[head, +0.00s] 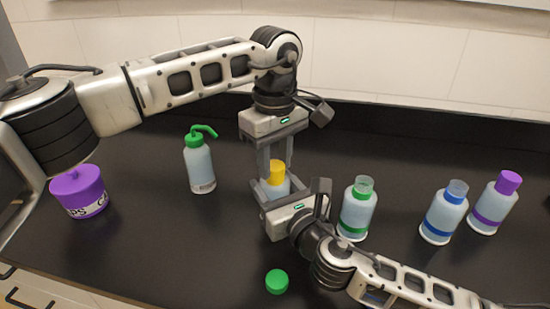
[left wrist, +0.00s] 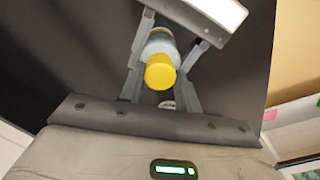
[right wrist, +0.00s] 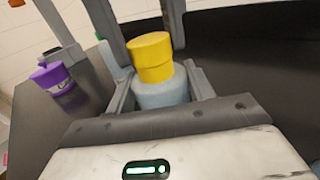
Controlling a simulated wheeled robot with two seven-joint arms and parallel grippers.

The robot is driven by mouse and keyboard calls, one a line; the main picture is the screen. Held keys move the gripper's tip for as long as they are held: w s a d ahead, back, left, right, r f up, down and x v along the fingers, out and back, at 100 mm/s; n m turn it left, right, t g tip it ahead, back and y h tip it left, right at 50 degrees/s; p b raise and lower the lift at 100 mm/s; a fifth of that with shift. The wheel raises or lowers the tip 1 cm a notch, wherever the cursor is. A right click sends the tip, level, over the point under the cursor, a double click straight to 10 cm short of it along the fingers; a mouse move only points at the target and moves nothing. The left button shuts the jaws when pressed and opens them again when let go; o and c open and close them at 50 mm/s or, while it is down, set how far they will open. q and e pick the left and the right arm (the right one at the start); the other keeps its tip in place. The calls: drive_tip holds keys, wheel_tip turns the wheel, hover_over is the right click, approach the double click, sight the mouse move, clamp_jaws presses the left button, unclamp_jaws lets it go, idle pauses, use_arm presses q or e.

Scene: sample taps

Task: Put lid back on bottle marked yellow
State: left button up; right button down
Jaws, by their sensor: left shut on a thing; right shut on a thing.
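The yellow-marked bottle (head: 278,188) stands upright with its yellow lid (head: 276,171) at its top. My left gripper (head: 276,164) comes down from above, shut on the lid. My right gripper (head: 275,192) comes from the front, shut around the bottle body. In the left wrist view the round lid (left wrist: 160,72) covers the bottle mouth, with the bottle (left wrist: 160,43) beyond it. In the right wrist view the lid (right wrist: 150,50) lies in line above the bottle (right wrist: 160,93), with no gap visible; whether it is fully seated I cannot tell.
A green-spouted wash bottle (head: 200,165) and a purple tub (head: 78,192) stand left. To the right are an open green-banded bottle (head: 357,210), an open blue-banded bottle (head: 443,215) and a purple-capped bottle (head: 493,205). A loose green lid (head: 276,281) lies in front.

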use_arm(q)
drive_tip(key=o, duration=1.2)
drive_tip(key=shift+c, duration=0.2)
wheel_tip(320, 180, up, 12)
use_arm(e)
drive_tip(key=shift+c, duration=2.4)
unclamp_jaws()
